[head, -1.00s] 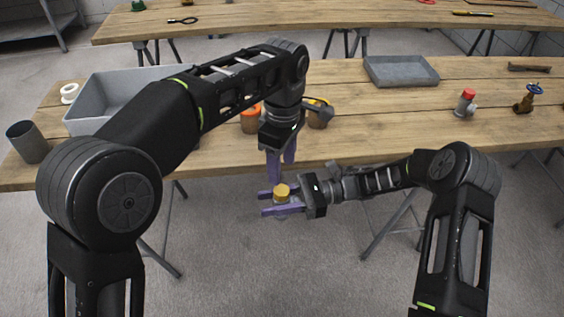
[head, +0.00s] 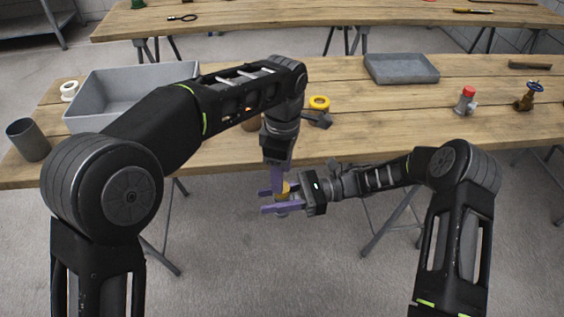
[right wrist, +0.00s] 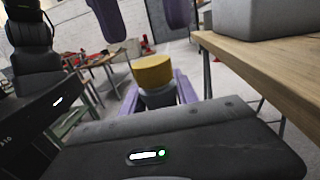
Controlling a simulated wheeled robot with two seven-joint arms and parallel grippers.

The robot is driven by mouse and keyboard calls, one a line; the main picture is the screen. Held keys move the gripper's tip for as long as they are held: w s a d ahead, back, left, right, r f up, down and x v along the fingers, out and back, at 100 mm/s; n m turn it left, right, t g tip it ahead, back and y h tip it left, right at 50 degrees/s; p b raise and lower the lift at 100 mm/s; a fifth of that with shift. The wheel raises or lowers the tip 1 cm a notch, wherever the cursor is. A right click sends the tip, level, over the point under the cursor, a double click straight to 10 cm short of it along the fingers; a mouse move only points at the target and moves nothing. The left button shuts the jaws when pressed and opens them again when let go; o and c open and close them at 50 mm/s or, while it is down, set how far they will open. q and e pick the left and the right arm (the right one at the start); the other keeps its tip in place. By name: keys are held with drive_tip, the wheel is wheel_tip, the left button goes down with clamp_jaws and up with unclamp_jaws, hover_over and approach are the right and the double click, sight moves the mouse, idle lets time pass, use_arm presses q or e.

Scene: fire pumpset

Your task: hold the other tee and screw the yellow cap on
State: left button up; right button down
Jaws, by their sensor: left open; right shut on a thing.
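My right gripper (head: 268,202) is shut on a small grey tee (head: 282,204), in front of the near table's edge. The tee also shows between the purple fingers in the right wrist view (right wrist: 160,97). The yellow cap (right wrist: 152,71) sits upright on top of the tee; how far it is threaded on cannot be seen. In the head view the cap (head: 285,187) is partly hidden by a finger. My left gripper (head: 278,178) points down over the cap. In the right wrist view its open fingers (right wrist: 143,16) are apart, with a gap above the cap.
On the near table are a grey bin (head: 88,112), a dark cup (head: 27,140), a white ring (head: 69,91), a yellow-rimmed container (head: 319,102), a shallow tray (head: 401,68), a red-capped fitting (head: 466,100) and a blue-handled valve (head: 530,96). The table's right part has free room.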

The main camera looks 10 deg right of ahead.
sight(286, 200)
use_arm(q)
drive_tip(key=shift+f, duration=2.15)
clamp_jaws()
